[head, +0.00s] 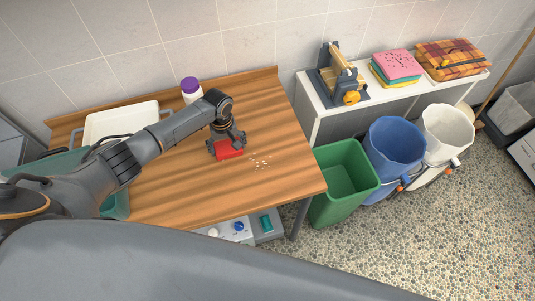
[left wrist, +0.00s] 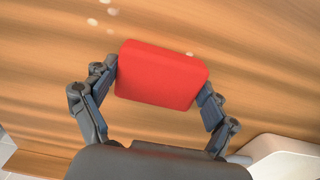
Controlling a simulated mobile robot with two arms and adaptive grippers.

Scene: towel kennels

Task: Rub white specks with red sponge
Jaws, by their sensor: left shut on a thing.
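My left gripper (head: 226,146) is shut on the red sponge (head: 230,149), low over the wooden table. Whether the sponge touches the wood I cannot tell. In the left wrist view the red sponge (left wrist: 162,74) sits between the two fingers of my left gripper (left wrist: 158,82). The white specks (head: 260,162) lie scattered on the table just right of the sponge in the head view. Some white specks (left wrist: 97,68) also show beside and beyond the sponge in the left wrist view; others may be hidden under it. My right gripper is not in view.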

